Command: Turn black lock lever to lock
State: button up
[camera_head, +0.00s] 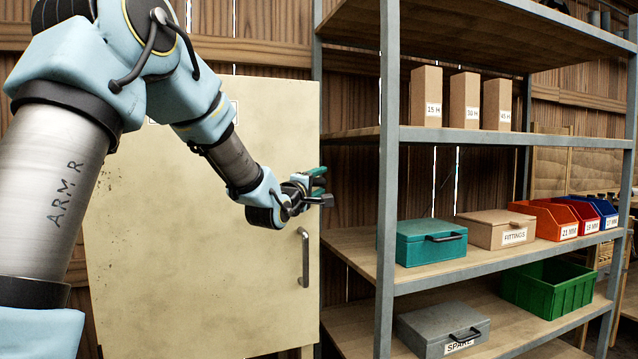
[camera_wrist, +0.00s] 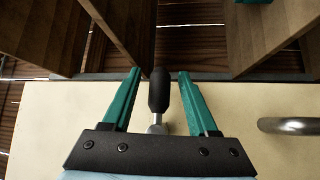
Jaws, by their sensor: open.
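The black lock lever (camera_wrist: 159,92) has a rounded black grip on a short metal shaft, and it shows in the wrist view on the cream cabinet door (camera_wrist: 50,125). My gripper (camera_wrist: 159,74) has its two teal fingers apart, one on each side of the lever's grip. There is a visible gap between the grip and each finger. In the head view my gripper (camera_head: 318,181) is at the upper right edge of the cabinet door (camera_head: 190,270). A dark part that looks like the lever (camera_head: 327,200) sticks out to the right there. The lever's base is partly hidden by my gripper.
A metal door handle (camera_head: 304,257) is below my gripper, and it also shows at the wrist view's right (camera_wrist: 290,126). A shelving unit (camera_head: 388,180) stands just right of the cabinet, with a teal case (camera_head: 420,247), boxes and bins on its shelves.

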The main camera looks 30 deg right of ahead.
jog(key=shift+c, duration=0.2)
grip_shut()
dwell(1.1)
